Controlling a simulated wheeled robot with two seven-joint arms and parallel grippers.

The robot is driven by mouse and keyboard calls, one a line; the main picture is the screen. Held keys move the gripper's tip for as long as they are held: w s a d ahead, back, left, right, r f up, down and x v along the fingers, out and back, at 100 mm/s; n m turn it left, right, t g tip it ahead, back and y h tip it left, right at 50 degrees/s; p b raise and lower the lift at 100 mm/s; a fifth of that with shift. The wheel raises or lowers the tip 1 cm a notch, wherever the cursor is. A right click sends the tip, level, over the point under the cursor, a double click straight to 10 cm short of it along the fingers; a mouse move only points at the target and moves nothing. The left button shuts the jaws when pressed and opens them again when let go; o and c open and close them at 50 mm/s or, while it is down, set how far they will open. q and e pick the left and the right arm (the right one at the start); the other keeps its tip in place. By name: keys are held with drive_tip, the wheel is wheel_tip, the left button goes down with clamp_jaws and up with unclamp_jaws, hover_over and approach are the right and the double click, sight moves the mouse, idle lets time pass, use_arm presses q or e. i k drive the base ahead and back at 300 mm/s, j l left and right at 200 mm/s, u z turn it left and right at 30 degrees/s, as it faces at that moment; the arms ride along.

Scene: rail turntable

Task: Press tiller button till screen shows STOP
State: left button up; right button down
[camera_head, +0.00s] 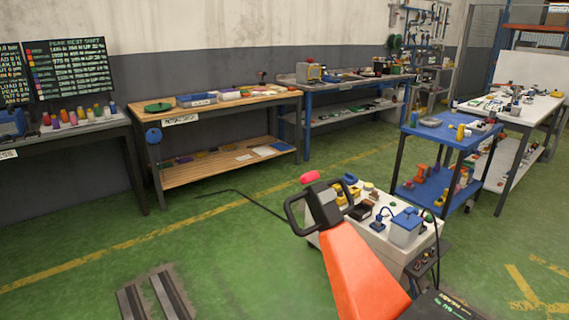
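An orange tiller (360,270) rises from the lower right, tilted to the left. A red button (309,177) shows at the upper end of the head. A dark panel (445,306) with small light lettering is cut off by the bottom edge; it may be the screen, and I cannot read its words. Neither of my grippers is in view.
A pale cart (410,262) with boxes and small parts stands right behind the tiller. A blue shelf cart (452,138) is beyond it. Workbenches (215,105) line the back wall. Green floor (130,215) is open on the left, with dark rails (155,300) at the bottom.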

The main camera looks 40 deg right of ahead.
sight(311, 177)
drive_tip(key=i+z, duration=0.8)
drive_tip(key=i+j+z, duration=0.15)
drive_tip(key=z, duration=0.2)
drive_tip(key=i+j+z, duration=0.4)
drive_tip(key=k+l, duration=0.05)
drive_tip(key=l, duration=0.05)
